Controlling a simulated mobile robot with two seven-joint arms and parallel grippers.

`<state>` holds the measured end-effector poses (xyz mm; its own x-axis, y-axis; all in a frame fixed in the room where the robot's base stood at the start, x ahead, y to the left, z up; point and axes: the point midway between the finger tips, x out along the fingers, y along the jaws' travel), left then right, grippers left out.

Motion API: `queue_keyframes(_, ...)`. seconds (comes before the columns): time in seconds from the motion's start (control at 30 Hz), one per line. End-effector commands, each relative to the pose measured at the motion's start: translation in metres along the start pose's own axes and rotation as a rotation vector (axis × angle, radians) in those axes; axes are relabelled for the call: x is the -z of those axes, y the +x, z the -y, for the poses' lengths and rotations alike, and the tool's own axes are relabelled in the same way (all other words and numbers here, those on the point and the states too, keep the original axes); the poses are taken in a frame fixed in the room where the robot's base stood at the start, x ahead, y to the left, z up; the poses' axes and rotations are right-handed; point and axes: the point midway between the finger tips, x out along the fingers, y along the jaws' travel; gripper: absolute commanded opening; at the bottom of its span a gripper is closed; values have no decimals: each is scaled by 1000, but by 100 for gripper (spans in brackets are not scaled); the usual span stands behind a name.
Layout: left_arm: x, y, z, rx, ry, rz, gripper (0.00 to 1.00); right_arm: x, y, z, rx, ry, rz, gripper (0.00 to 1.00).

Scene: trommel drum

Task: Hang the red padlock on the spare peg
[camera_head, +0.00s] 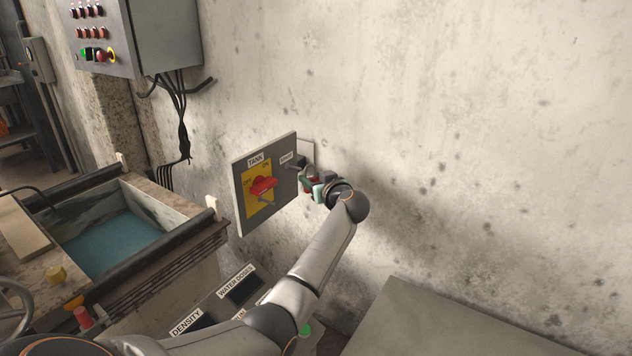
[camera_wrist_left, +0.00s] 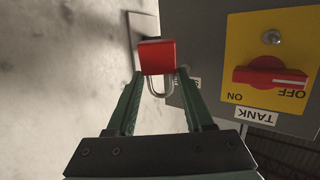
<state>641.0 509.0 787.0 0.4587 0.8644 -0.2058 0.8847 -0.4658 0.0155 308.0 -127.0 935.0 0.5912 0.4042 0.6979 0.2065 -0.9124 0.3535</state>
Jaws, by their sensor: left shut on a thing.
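The red padlock (camera_wrist_left: 157,57) is held between the fingertips of my left gripper (camera_wrist_left: 160,74). Its silver shackle (camera_wrist_left: 158,86) shows below the red body in the wrist view, where the panel lettering is upside down. In the head view my left gripper (camera_head: 313,187) is at the right edge of the grey switch panel (camera_head: 282,190), with a bit of the red padlock (camera_head: 308,182) showing. A small dark peg (camera_head: 292,165) sticks out under a partly readable label (camera_head: 286,157). I cannot tell whether the shackle touches the peg. My right gripper is not in view.
A red rotary switch (camera_head: 263,185) on a yellow plate labelled TANK sits left of the peg. A water-filled tank (camera_head: 110,238) and a control box (camera_head: 135,35) are farther left. A grey flat surface (camera_head: 440,325) is at lower right. The wall right of my gripper is bare.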

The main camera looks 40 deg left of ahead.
Motion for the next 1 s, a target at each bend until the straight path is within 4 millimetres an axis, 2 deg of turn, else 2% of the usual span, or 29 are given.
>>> queue_keyframes(0.13, 0, 8, 5, 1, -2, -3, 0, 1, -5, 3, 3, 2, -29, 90)
queue_keyframes(0.73, 2, 33, 23, 1, -1, -3, 0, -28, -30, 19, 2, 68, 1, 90)
queue_keyframes(0.8, 7, 34, 24, 1, 1, -1, 0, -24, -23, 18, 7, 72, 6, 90)
queue_keyframes(1.0, 4, 41, 28, 1, 1, 0, 0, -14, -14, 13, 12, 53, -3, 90)
